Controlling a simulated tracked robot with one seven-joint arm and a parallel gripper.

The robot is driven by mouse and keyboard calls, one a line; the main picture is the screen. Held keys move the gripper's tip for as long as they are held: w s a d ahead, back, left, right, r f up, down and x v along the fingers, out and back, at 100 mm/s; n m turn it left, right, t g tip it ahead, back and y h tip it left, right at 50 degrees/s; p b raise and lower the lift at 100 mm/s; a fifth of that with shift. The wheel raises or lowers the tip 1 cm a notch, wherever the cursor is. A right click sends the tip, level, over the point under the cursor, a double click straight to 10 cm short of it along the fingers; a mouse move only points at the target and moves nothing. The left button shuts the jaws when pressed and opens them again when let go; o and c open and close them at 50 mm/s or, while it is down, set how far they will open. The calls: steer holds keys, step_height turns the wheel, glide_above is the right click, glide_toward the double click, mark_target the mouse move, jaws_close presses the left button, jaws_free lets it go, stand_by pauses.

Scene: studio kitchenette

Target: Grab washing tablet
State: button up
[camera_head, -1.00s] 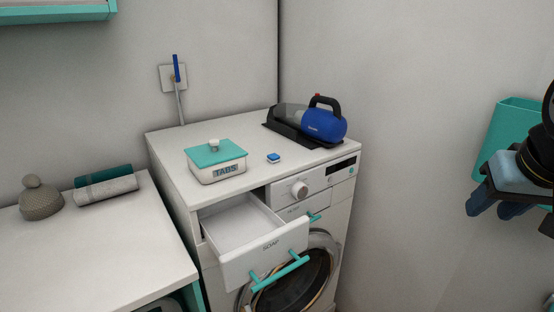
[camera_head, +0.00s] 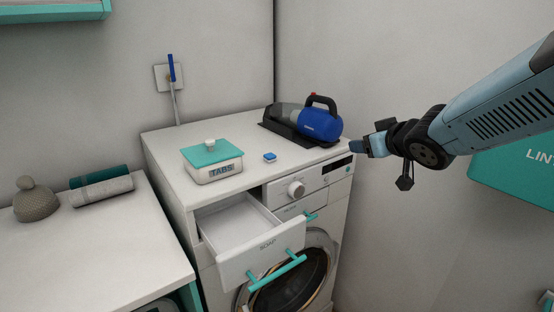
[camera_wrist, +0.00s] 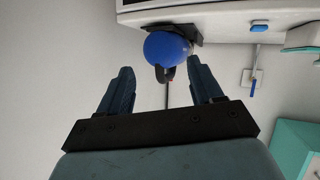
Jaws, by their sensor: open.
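The washing tablet (camera_head: 270,156) is a small blue and white block lying on top of the washing machine (camera_head: 170,150), right of the lidded TABS box (camera_head: 213,171). In the wrist view, which is turned upside down, the tablet (camera_wrist: 259,26) shows near the top right. My gripper (camera_head: 360,147) is off the machine's right front edge, right of the tablet and clear of it. In the wrist view my gripper (camera_wrist: 160,70) has its two fingers apart, with nothing between them.
A blue handheld vacuum (camera_head: 320,123) in a black holder stands at the back right of the machine top, near my gripper. The SOAP drawer (camera_head: 262,250) is pulled out. A teal LINT bin (camera_head: 515,172) hangs on the right wall.

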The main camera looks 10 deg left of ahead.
steer(key=a+f+n+g+y, duration=0.2)
steer(key=a+n+y, duration=0.15)
steer(key=a, duration=0.45)
steer(key=n+g+y, duration=0.1)
steer(key=g+y, duration=0.2)
steer(key=y, duration=0.1)
glide_toward(276, 163)
steer(key=w+a+r, duration=0.1)
steer(key=a, duration=0.4)
steer(key=shift+w+d+x, duration=0.1)
steer(key=shift+w+x, duration=0.05)
steer(key=shift+x, duration=0.7)
steer(key=shift+w+d+x, duration=0.1)
steer(key=shift+w+x, duration=0.1)
steer(key=shift+x, duration=0.65)
steer(key=shift+w+d+x, duration=0.1)
steer(key=shift+w+x, duration=0.05)
steer(key=shift+x, duration=0.65)
steer(key=c, duration=1.2)
